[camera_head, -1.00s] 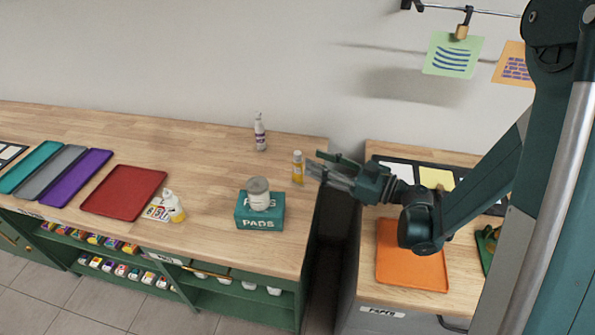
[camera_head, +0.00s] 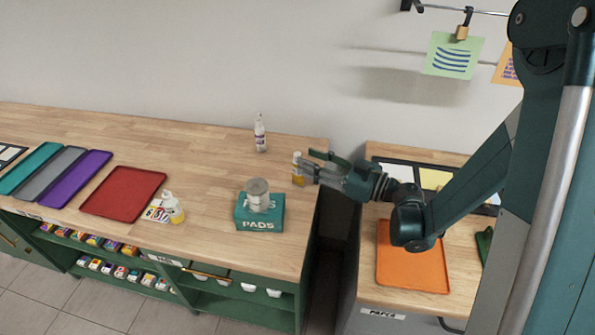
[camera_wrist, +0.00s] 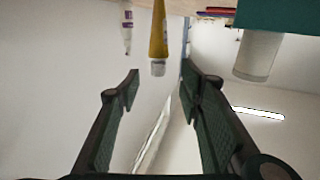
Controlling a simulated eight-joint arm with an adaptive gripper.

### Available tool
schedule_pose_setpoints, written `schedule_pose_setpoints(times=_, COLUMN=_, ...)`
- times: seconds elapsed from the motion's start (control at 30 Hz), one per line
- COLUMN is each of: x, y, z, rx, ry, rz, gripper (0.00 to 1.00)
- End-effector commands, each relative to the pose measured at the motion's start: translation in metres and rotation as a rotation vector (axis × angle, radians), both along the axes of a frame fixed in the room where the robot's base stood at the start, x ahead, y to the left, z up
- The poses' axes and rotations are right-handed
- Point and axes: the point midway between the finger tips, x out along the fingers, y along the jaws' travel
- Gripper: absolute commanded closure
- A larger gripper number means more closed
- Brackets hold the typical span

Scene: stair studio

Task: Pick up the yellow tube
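The yellow tube (camera_head: 297,179) stands upright near the right end of the wooden counter. In the wrist view the yellow tube (camera_wrist: 158,40) hangs from the top of the picture, which looks upside down, with its pale cap lowest. My gripper (camera_head: 312,168) is at the tube's right side, with its fingertips next to it and partly covering it. In the wrist view my open gripper (camera_wrist: 163,80) has one finger on either side of the tube's line. The tube shows just beyond the fingertips, and nothing is held.
A white bottle (camera_head: 260,133) stands behind and left of the tube. A green pads box (camera_head: 259,222) with a jar (camera_head: 257,190) on top is in front, to the left. A gap separates the counter from the right cabinet with an orange tray (camera_head: 412,262).

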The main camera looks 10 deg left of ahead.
Motion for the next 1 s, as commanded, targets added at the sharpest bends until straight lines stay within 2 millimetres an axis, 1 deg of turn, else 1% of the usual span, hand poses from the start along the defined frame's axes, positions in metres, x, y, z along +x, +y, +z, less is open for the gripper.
schedule_pose_setpoints(times=0.17, x=0.0, y=0.0, z=0.0, rx=0.0, ry=0.0, rz=0.0, gripper=0.63)
schedule_pose_setpoints(times=0.33, x=0.002, y=0.005, z=-0.001, rx=0.0, ry=0.0, rz=0.001, gripper=0.63)
schedule_pose_setpoints(times=0.7, x=0.015, y=0.039, z=-0.001, rx=0.0, ry=0.0, rz=0.001, gripper=0.63)
schedule_pose_setpoints(times=0.83, x=0.017, y=0.046, z=0.0, rx=0.0, ry=-0.001, rz=0.0, gripper=0.63)
schedule_pose_setpoints(times=1.0, x=0.018, y=0.048, z=0.0, rx=0.0, ry=-0.001, rz=-0.001, gripper=0.63)
